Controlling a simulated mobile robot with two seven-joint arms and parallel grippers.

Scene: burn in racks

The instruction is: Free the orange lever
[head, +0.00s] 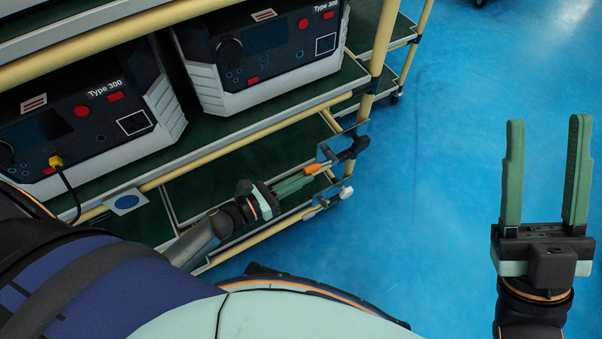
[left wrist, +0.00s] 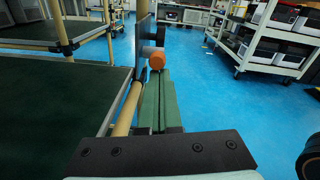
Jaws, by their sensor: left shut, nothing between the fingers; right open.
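The orange lever (head: 312,168) is a small orange piece near the lower right corner post of the rack. In the left wrist view its rounded orange end (left wrist: 157,60) shows just beyond my fingertips. My left gripper (head: 298,182) is shut and empty, with its green fingers pointing at the lever. Whether the fingertips touch the lever I cannot tell. A grey plate (head: 336,144) and dark parts sit around the lever at the post. My right gripper (head: 542,170) is open and empty over the blue floor, far to the right of the rack.
The rack (head: 270,122) has cream tubes and green shelves. Two Type 300 units (head: 265,58) stand on its upper shelf, one with a yellow plug (head: 56,160) and black cable. The blue floor (head: 450,120) to the right is clear. Other racks (left wrist: 270,45) stand farther back.

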